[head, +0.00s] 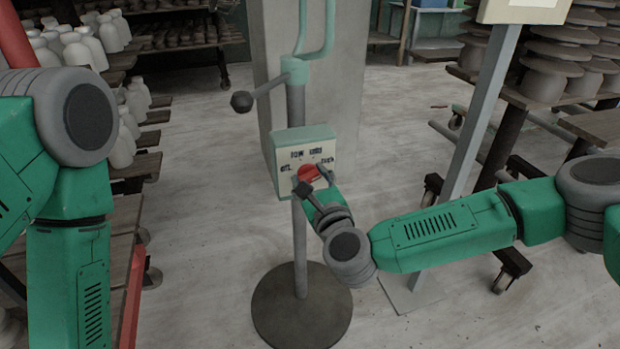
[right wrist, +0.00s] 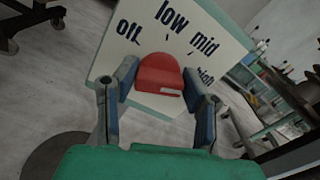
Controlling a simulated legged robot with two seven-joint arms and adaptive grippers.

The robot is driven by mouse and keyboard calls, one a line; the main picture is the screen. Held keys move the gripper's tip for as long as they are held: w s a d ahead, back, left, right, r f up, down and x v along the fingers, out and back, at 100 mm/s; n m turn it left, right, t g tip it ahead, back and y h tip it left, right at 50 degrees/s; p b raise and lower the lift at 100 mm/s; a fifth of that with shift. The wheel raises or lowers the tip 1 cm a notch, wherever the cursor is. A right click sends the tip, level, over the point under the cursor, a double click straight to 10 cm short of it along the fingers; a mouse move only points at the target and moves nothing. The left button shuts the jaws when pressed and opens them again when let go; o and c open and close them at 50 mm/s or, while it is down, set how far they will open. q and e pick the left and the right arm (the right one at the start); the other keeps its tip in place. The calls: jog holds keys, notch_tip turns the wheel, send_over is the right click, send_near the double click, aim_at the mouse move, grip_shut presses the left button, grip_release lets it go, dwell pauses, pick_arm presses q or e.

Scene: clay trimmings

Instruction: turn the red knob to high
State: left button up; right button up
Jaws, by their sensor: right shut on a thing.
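The red knob (head: 308,173) is on the pale front of a green-edged control box (head: 318,134) on a post. The box face carries the words off, low, mid and high. My right gripper (head: 313,180) is shut on the knob. In the right wrist view the fingers of my right gripper (right wrist: 162,88) stand on both sides of the red knob (right wrist: 158,70). A white mark shows on the knob's lower right part; I cannot tell for certain which word it points to. My left arm shows at the left of the head view, but its gripper is out of view.
The post stands on a round dark base (head: 300,312). A lever with a black ball (head: 242,101) sticks out left above the box. A grey slanted post (head: 478,120) and racks of pottery (head: 560,60) stand to the right. Shelves with white bottles (head: 85,48) stand at left.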

jog(key=shift+s+f, duration=0.1)
jog(key=shift+f, duration=0.25)
jog(key=o, duration=1.2)
jog(key=shift+c, duration=0.2)
jog(key=shift+r, duration=0.15)
jog(key=shift+r, duration=0.1)
jog(key=v, duration=1.1)
jog(key=shift+s, duration=0.35)
jog(key=shift+d, duration=0.15)
